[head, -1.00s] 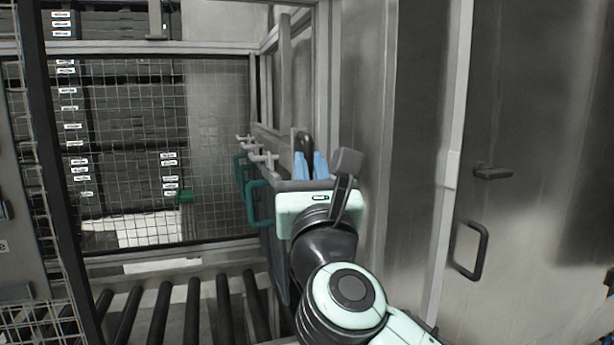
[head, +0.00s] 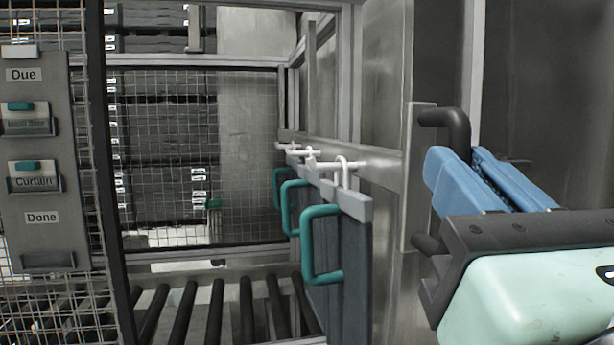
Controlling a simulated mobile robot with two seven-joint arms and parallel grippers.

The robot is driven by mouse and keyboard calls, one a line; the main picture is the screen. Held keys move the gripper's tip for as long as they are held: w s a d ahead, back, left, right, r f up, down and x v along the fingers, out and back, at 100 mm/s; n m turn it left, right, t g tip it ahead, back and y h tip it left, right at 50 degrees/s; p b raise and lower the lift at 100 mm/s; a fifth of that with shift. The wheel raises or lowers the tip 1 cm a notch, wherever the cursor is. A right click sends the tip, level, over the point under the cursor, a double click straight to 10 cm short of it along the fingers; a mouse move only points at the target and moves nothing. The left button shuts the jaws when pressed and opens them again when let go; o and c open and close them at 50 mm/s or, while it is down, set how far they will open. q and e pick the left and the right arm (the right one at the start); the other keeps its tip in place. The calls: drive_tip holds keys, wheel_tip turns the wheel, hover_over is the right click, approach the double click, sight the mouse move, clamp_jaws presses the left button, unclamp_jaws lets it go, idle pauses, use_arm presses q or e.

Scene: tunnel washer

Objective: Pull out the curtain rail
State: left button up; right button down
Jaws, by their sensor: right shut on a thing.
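The curtain rail (head: 380,163) is a pale metal bar running from the cage towards me, ending in an upright metal plate with a black handle (head: 452,120). Dark grey panels (head: 355,260) with teal loop handles (head: 322,245) hang beside it from white hooks (head: 343,168). My right gripper (head: 440,168), with blue fingers, is at the right and shut on the black handle; the fingers hide its middle. My left gripper is not in view.
Black rollers (head: 215,310) lie low at the left and centre. A mesh cage (head: 165,160) stands behind them. A grey board (head: 40,150) at the left carries "Due", "Curtain" and "Done" labels. Metal walls stand close on the right.

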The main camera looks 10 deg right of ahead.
drive_tip(key=shift+s, duration=0.9)
drive_tip(key=c, duration=1.1)
unclamp_jaws()
drive_tip(key=b+v, duration=0.2)
drive_tip(key=v, duration=1.1)
drive_tip(key=shift+s, duration=0.15)
